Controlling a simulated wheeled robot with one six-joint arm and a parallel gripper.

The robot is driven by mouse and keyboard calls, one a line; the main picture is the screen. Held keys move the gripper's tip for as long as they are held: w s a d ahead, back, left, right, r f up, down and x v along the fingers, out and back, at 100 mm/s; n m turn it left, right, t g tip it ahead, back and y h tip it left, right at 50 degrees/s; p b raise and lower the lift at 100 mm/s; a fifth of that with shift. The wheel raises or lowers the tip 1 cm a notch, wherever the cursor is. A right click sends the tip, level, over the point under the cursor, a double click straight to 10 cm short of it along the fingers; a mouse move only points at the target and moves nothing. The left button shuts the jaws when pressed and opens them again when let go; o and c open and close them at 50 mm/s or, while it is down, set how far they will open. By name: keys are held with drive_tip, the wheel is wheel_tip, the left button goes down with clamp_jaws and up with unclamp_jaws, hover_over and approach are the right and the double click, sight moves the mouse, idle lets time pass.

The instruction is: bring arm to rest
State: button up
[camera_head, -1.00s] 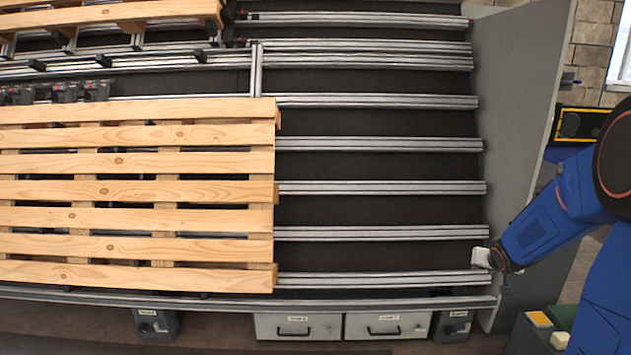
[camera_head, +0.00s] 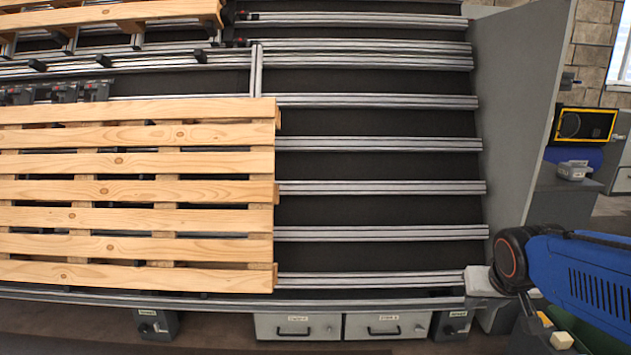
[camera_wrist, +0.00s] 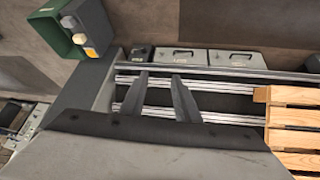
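My blue arm (camera_head: 590,280) is at the lower right of the head view, with its dark wrist and pale end beside the right end of the lowest rails. My gripper (camera_wrist: 158,78) shows in the wrist view with two grey fingers standing apart. Nothing is between them but the view of the rails, so it is open and empty. Its fingertips cannot be made out clearly in the head view.
A wooden pallet (camera_head: 140,190) lies on the left of the rails (camera_head: 380,188); the rails' right half is bare. A grey side panel (camera_head: 510,110) stands at the right. Grey drawers (camera_head: 297,326) sit below the front edge. A green box (camera_wrist: 62,28) shows in the wrist view.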

drive_tip(key=s+a+n+y, duration=0.1)
drive_tip(key=s+a, duration=0.2)
drive_tip(key=s, duration=0.4)
drive_tip(key=s+a+n+g+y, duration=0.1)
drive_tip(key=s+a, duration=0.3)
drive_tip(key=s, duration=0.3)
drive_tip(key=shift+s+f, duration=0.15)
drive_tip(key=shift+f, duration=0.2)
